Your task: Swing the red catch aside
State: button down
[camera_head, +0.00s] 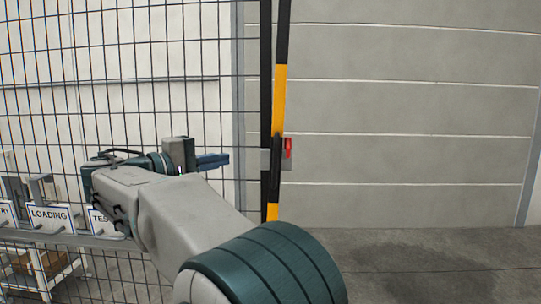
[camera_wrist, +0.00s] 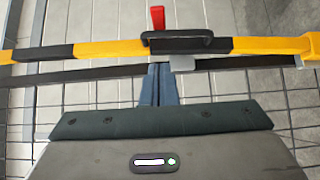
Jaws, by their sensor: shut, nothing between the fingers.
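The red catch (camera_head: 288,148) is a small red tab on a grey plate (camera_head: 286,163) at the yellow-and-black post, just right of the black handle (camera_head: 276,165). In the wrist view the red catch (camera_wrist: 158,18) sticks out beyond the black handle (camera_wrist: 188,40) on the striped bar. My gripper (camera_head: 226,160) is to the left of the post in the head view, its blue fingers pointing right toward it. In the wrist view my gripper (camera_wrist: 159,72) has its fingers together and empty, with the tips near the dark bar below the handle. I cannot tell whether they touch it.
The yellow-and-black post (camera_head: 281,85) stands beside a dark upright post (camera_head: 265,60). Wire mesh fence (camera_head: 110,60) fills the left side. A rail with signs such as LOADING (camera_head: 50,217) is at lower left. Right of the post is open floor (camera_head: 420,260) before a grey panelled wall.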

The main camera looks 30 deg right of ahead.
jog(key=shift+d, duration=0.1)
jog(key=p, duration=0.2)
send_near(288, 147)
jog(key=w+d+f, duration=0.1)
jog(key=w+d, duration=0.3)
jog(key=w, duration=0.1)
jog(key=shift+s+d+f+p, duration=0.2)
jog(key=shift+s+d+p, duration=0.2)
jog(key=shift+s+d, duration=0.85)
jog(key=shift+a, duration=0.1)
